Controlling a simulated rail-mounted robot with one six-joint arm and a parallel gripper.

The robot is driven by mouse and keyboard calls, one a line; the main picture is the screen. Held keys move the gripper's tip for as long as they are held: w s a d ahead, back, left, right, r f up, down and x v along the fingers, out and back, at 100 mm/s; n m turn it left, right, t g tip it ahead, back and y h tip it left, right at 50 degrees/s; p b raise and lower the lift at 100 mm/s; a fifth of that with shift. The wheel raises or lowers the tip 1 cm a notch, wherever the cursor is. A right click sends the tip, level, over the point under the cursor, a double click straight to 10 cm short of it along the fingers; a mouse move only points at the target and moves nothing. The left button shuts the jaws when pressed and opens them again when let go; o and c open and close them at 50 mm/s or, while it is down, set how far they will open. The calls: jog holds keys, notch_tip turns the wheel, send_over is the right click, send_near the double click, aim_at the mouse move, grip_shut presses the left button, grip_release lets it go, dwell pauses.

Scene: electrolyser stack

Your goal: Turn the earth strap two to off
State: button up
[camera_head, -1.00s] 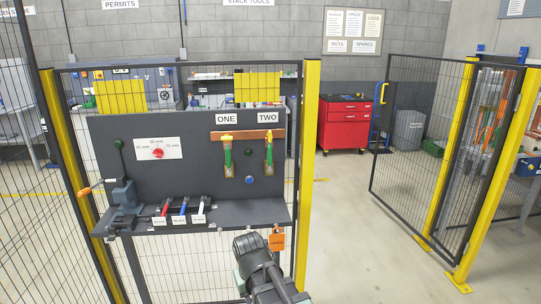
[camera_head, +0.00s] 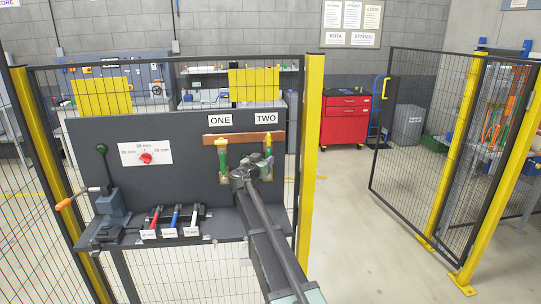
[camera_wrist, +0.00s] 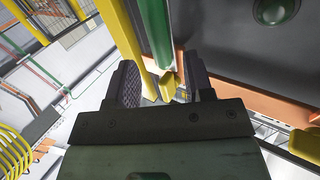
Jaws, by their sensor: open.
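The dark panel (camera_head: 180,150) carries ONE and TWO labels above a copper bar (camera_head: 245,138). Under ONE, earth strap one (camera_head: 223,160) hangs down from the bar with a green handle and yellow top. Under TWO (camera_head: 265,118), earth strap two (camera_head: 269,145) is mostly hidden behind my gripper (camera_head: 262,160). In the wrist view my gripper (camera_wrist: 162,82) has its two dark fingers apart. A green handle (camera_wrist: 157,30) lies beyond them, and a yellow piece (camera_wrist: 168,84) shows between the fingertips. I cannot tell whether the fingers touch it.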

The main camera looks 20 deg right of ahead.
aim_at(267, 157)
jog(key=x, duration=0.6)
jog(key=shift+w+d, duration=0.1)
jog(key=shift+w, duration=0.05)
grip_shut()
